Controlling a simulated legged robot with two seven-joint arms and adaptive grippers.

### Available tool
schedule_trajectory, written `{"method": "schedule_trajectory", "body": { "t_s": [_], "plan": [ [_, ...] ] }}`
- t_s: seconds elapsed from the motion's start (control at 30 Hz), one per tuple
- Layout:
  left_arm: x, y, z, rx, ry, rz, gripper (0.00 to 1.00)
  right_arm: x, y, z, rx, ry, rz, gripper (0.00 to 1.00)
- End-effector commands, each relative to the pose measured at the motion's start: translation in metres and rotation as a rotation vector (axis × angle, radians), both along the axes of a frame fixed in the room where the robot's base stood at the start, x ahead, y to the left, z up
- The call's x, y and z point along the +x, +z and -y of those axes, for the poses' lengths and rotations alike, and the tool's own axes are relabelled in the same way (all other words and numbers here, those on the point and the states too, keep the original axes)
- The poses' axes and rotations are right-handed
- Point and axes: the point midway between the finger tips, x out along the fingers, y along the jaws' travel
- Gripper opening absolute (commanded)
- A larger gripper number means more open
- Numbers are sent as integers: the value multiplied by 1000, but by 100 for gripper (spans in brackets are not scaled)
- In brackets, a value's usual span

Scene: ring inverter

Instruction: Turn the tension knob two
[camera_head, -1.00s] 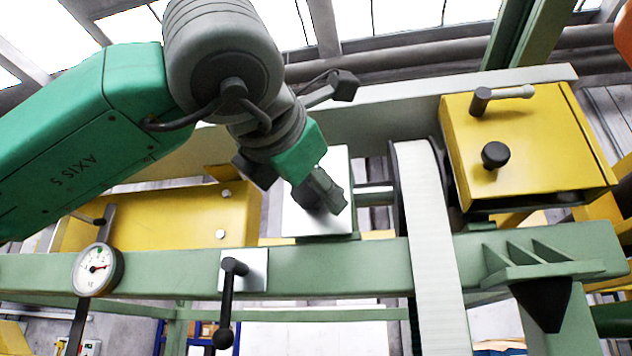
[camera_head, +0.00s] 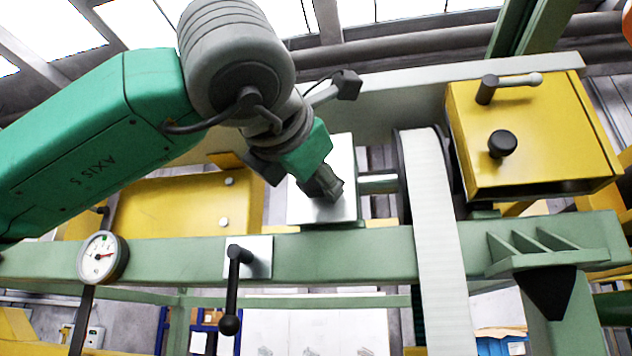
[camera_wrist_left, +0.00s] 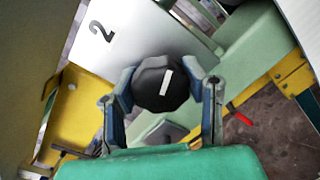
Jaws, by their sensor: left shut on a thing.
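The tension knob two (camera_wrist_left: 160,84) is a black faceted knob with a white line on its face. It sits on a white plate (camera_wrist_left: 138,30) marked "2" in the left wrist view. My left gripper (camera_wrist_left: 164,92) is shut around the knob, one finger on each side. In the head view the same gripper (camera_head: 330,188) is at the white plate (camera_head: 345,165), and the knob is hidden behind its fingers. My right gripper is not in either view.
A round gauge (camera_head: 102,257) and a black lever (camera_head: 233,290) are on the green beam (camera_head: 330,256) below. A white belt (camera_head: 435,220) runs down right of the plate. A yellow box (camera_head: 535,140) with a black knob (camera_head: 502,144) stands further right.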

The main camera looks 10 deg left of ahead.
Motion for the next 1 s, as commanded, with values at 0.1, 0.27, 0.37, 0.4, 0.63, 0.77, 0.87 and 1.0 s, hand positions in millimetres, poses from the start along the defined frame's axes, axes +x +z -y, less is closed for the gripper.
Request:
{"method": "schedule_trajectory", "body": {
  "t_s": [0.1,0.27,0.37,0.4,0.63,0.77,0.87,1.0],
  "plan": [
    [-1,-1,0,-43,0,5,9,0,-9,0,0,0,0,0],
    [-1,-2,-1,-142,1,7,9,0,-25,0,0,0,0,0],
    [-1,-3,-1,-224,1,7,9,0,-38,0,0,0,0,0],
    [-1,-3,-1,-261,2,7,9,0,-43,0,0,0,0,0],
    [-1,-2,-2,-480,1,9,10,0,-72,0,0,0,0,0],
    [-2,-1,-3,-603,0,10,10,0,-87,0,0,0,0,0],
    [-1,-1,-3,-700,0,10,10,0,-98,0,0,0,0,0],
    [-2,-1,-4,-831,0,12,10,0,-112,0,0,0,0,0]
  ]
}}
